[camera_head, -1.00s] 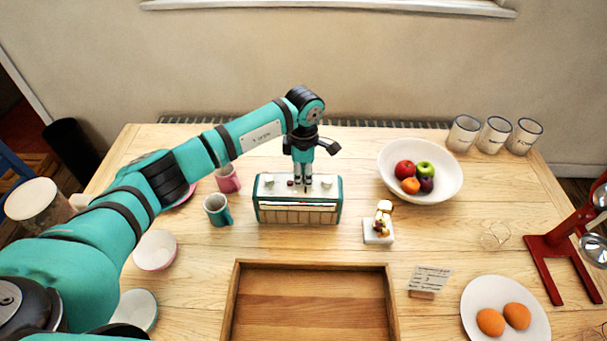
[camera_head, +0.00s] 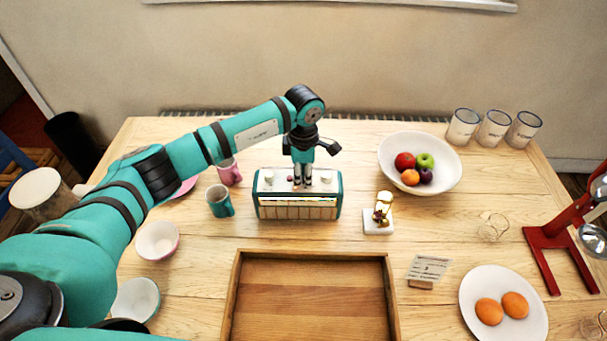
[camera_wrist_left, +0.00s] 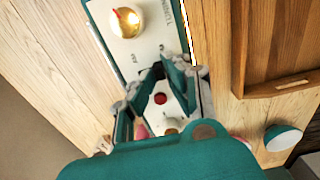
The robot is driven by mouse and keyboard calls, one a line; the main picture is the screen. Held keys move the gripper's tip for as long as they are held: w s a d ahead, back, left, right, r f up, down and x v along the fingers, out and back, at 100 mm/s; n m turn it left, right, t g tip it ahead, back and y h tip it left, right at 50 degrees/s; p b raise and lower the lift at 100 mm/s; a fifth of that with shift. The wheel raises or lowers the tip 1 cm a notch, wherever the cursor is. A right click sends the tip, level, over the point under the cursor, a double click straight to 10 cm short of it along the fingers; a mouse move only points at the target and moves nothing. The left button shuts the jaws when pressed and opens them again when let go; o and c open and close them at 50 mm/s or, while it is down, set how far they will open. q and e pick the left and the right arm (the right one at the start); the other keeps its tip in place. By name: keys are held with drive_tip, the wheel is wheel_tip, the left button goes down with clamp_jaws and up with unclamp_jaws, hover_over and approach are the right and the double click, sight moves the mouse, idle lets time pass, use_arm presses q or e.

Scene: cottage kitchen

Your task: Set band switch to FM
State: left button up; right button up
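The radio (camera_head: 330,208) is a teal box with a white top panel, standing on the table below the wall. In the left wrist view its white panel (camera_wrist_left: 150,44) carries small lettering, a gold knob with a red pointer (camera_wrist_left: 127,22), a red button (camera_wrist_left: 160,98) and a second knob (camera_wrist_left: 172,127). My left gripper (camera_head: 302,186) points straight down at the middle of the panel, its fingertips close together at panel height. A small dark part shows between the fingertips; the fingers hide the band switch, and I cannot tell whether they touch it. My right gripper is not in view.
A teal mug (camera_head: 220,201) and a pink mug (camera_head: 229,172) stand left of the radio. A small gold object on a white base (camera_head: 378,227) and a fruit bowl (camera_head: 448,182) are to the right. A wooden tray (camera_head: 388,290) lies in front.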

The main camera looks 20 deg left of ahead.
use_arm(q)
drive_tip(key=o, duration=0.3)
drive_tip(key=shift+w, duration=0.1)
drive_tip(key=shift+o, duration=0.2)
drive_tip(key=shift+d, duration=0.1)
wheel_tip(320, 180, up, 12)
drive_tip(key=shift+c, duration=0.2)
